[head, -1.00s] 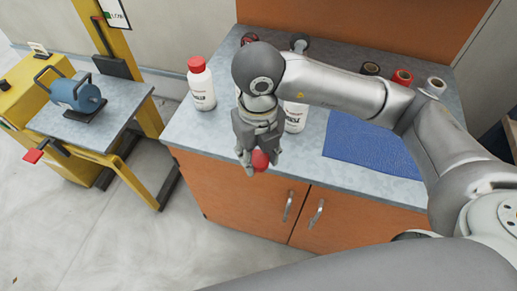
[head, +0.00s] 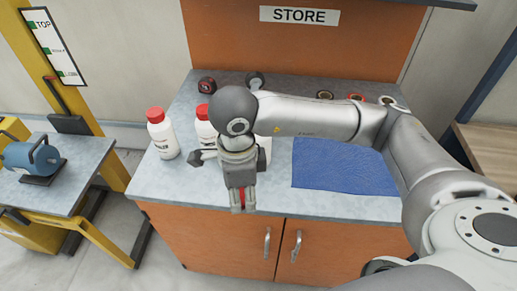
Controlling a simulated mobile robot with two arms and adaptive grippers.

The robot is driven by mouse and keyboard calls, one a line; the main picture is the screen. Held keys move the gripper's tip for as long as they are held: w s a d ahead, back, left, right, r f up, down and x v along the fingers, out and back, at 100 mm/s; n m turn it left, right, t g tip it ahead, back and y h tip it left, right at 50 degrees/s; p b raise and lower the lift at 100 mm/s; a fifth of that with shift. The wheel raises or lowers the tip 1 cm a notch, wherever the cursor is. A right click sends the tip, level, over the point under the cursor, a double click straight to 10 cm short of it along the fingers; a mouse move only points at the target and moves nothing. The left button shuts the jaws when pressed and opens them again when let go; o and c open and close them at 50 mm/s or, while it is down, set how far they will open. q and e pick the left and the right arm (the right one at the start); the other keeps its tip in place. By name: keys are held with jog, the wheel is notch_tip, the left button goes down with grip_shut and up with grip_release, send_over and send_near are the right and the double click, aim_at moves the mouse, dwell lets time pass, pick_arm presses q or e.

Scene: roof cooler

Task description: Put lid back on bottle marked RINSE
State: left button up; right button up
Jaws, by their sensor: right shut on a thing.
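My right gripper (head: 243,207) points down near the counter's front edge, shut on a small red lid (head: 242,197) that shows between its fingers. A white bottle with a red cap (head: 163,136) stands at the counter's left. A second white bottle with a red cap (head: 205,132) stands beside it, partly hidden by my right arm. A sliver of a third white bottle (head: 265,150) shows just right of my wrist; its top is hidden. The labels are too small to read, so I cannot tell which is marked RINSE. My left gripper is out of view.
A blue mat (head: 343,167) lies on the grey counter (head: 170,181), right of the bottles. Several rolls, including a red one (head: 357,98), stand along the back. A tape measure (head: 207,85) is at the back left. A lower table (head: 80,172) stands left, across a gap.

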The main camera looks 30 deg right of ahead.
jog(key=n, duration=0.2)
jog(key=d+n, duration=0.1)
jog(key=n, duration=0.3)
jog(key=shift+d, duration=0.4)
jog(key=d+n, duration=0.1)
jog(key=n, duration=0.4)
jog(key=d+n, duration=0.1)
jog(key=n, duration=0.4)
jog(key=d+n, duration=0.1)
jog(key=n, duration=0.4)
jog(key=shift+s+d+n, duration=0.3)
jog(key=shift+s+d, duration=0.05)
jog(key=shift+s, duration=0.05)
